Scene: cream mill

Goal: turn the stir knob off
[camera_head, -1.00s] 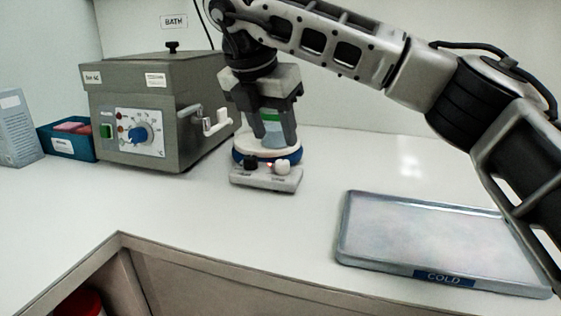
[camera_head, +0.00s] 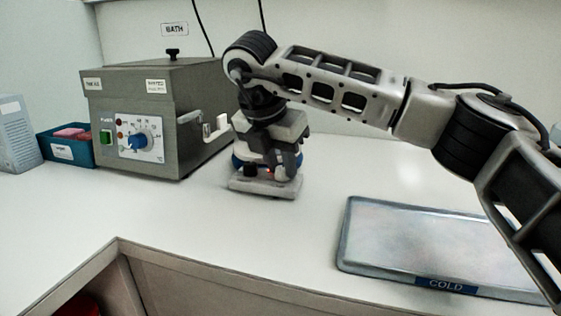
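The stirrer (camera_head: 262,188) is a small grey unit with a blue band and a white knob (camera_head: 283,173) at the right of its front, a black knob (camera_head: 250,170) at the left and a small red light between them. My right gripper (camera_head: 282,166) points down over the front of the stirrer, its fingers at or just by the white knob. Whether they touch it, and how far apart they are, I cannot tell. The gripper hides the stirrer's top and the vessel on it. My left gripper is not in view.
A grey bath box (camera_head: 180,100) with a blue dial and a side tap stands left of the stirrer. A blue bin (camera_head: 68,150) with pink items is farther left. A tray marked COLD (camera_head: 440,245) lies at the right. The counter front is clear.

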